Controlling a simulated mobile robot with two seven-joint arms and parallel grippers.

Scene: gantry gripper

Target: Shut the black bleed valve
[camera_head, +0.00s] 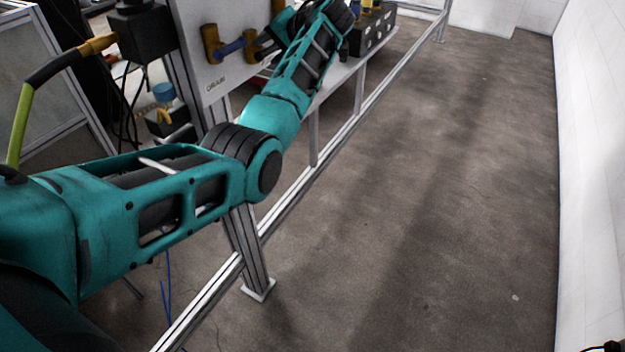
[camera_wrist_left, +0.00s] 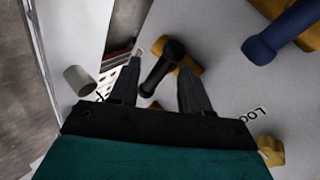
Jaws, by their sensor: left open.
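The black valve (camera_wrist_left: 166,62) shows in the left wrist view, a black handle on a brass body (camera_wrist_left: 188,60) at the pale panel. My left gripper (camera_wrist_left: 158,66) is open, with one finger on each side of the black handle in that view. I cannot tell whether either finger touches it. In the head view my left gripper (camera_head: 266,46) is at the right edge of the white panel (camera_head: 200,90), partly behind my teal arm. The black valve cannot be made out there. My right gripper is not in view.
A blue-handled valve on brass fittings (camera_head: 236,47) is close by on the panel; its blue handle also shows in the left wrist view (camera_wrist_left: 283,36). A grey cylinder (camera_wrist_left: 78,80) stands at the left there. A dark box (camera_head: 372,38) sits on the bench.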

